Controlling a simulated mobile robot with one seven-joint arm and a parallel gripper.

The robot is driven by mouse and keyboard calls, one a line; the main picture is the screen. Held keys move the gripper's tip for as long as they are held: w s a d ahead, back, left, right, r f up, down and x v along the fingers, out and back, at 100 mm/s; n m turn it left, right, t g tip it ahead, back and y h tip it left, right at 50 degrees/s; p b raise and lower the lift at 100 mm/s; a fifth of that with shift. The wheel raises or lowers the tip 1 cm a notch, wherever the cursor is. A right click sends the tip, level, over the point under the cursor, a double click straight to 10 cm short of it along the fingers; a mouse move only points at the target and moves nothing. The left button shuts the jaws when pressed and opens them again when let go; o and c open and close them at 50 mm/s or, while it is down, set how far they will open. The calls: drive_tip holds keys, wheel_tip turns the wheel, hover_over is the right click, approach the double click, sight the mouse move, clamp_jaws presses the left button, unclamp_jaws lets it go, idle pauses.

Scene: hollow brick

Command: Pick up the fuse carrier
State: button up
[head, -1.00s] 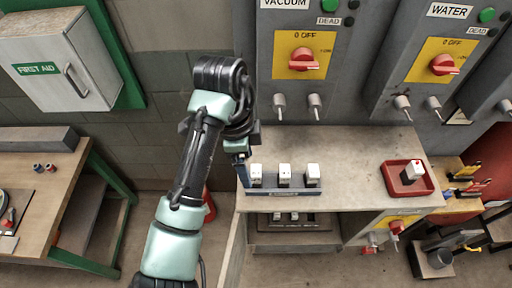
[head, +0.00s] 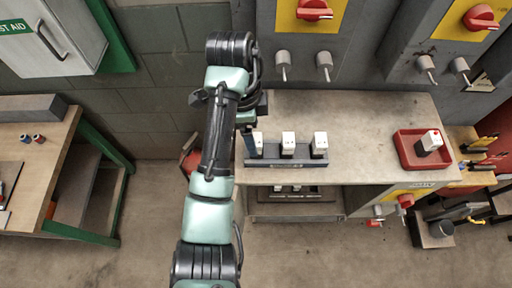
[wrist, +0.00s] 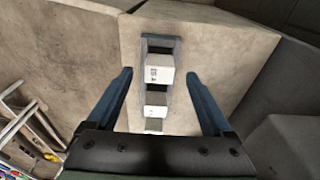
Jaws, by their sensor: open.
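Three white block-shaped fuse carriers stand in a row on a dark rack (head: 290,163) near the front edge of the worktop: a left one (head: 259,140), a middle one (head: 288,142) and a right one (head: 320,143). Another white block with a red mark (head: 430,140) sits in a red tray (head: 408,158) at the right. My gripper (head: 250,136) is at the rack's left end, and a blue finger partly covers the left carrier. In the wrist view my gripper (wrist: 160,82) is open, its fingers apart on either side of the row, with nothing held. The nearest block is partly hidden by the gripper body.
Grey cabinets with red switches (head: 314,10) and protruding knobs (head: 283,58) stand behind the worktop (head: 370,115). The worktop between rack and tray is clear. A wooden bench (head: 30,170) is at the left. A lower shelf holds a dark rack (head: 295,195).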

sight(256, 139)
drive_tip(key=shift+s+d+f+p, duration=0.2)
drive_tip(key=shift+f+p, duration=0.35)
drive_tip(key=shift+p, duration=0.35)
drive_tip(key=shift+w+d+f+p, duration=0.1)
drive_tip(key=shift+f+p, duration=0.1)
drive_tip(key=shift+f, duration=0.6)
drive_tip(key=shift+w+d+f+p, duration=0.1)
drive_tip(key=shift+f+p, duration=0.05)
drive_tip(key=shift+f, duration=0.6)
clamp_jaws()
